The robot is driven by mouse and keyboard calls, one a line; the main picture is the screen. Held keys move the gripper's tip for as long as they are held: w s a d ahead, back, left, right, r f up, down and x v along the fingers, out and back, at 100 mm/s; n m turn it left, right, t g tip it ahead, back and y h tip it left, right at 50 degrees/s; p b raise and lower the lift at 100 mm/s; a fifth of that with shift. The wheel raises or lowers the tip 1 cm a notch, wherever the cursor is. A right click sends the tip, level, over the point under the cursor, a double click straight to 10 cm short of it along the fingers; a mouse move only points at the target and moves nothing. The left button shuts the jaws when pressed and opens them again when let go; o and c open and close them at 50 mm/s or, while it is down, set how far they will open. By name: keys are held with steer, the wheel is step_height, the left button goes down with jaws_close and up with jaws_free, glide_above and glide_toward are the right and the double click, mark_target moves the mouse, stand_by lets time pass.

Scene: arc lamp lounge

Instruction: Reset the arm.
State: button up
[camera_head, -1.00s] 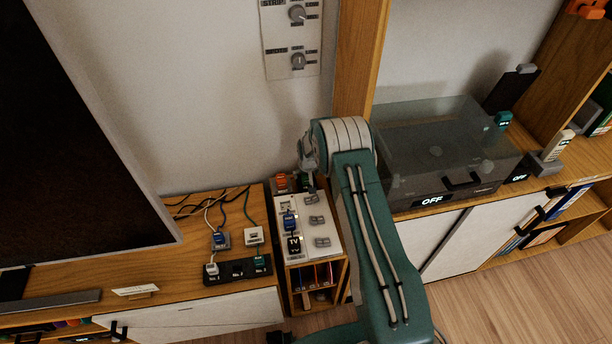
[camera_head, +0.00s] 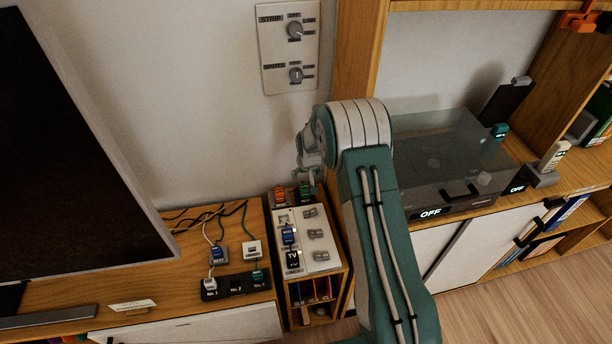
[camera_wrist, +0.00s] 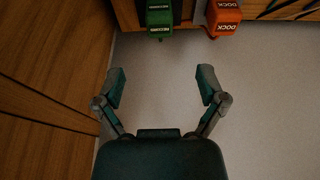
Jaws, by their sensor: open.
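My arm (camera_head: 378,230) reaches up from the lower right of the head view, bent over at its top joint. My gripper (camera_wrist: 162,85) is open and empty in the wrist view, its two fingers spread wide with pale surface between them. In the head view the gripper (camera_head: 308,155) is small and partly hidden behind the arm's joint, near the wall. A green block (camera_wrist: 159,18) and an orange block marked DOCK (camera_wrist: 223,18) lie beyond the fingertips, apart from them. In the head view the orange block (camera_head: 280,195) and green block (camera_head: 306,191) stand below the gripper.
A small cabinet (camera_head: 326,256) with switches stands beneath the gripper. A wall panel with knobs (camera_head: 276,50) is above. A clear-lidded box marked OFF (camera_head: 440,150) is right of the arm. A dark screen (camera_head: 70,150) is at left. Wood (camera_wrist: 45,100) lies close left in the wrist view.

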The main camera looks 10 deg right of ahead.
steer(key=s+r, duration=0.5)
steer(key=r, duration=0.4)
steer(key=s+r+t, duration=0.1)
steer(key=s+r, duration=0.4)
steer(key=r, duration=0.4)
steer(key=s+r, duration=0.5)
steer(key=r, duration=0.4)
steer(key=s+r, duration=0.3)
steer(key=s, duration=0.9)
steer(key=s+r+t, duration=0.1)
steer(key=s+r, duration=0.3)
steer(key=s, duration=0.9)
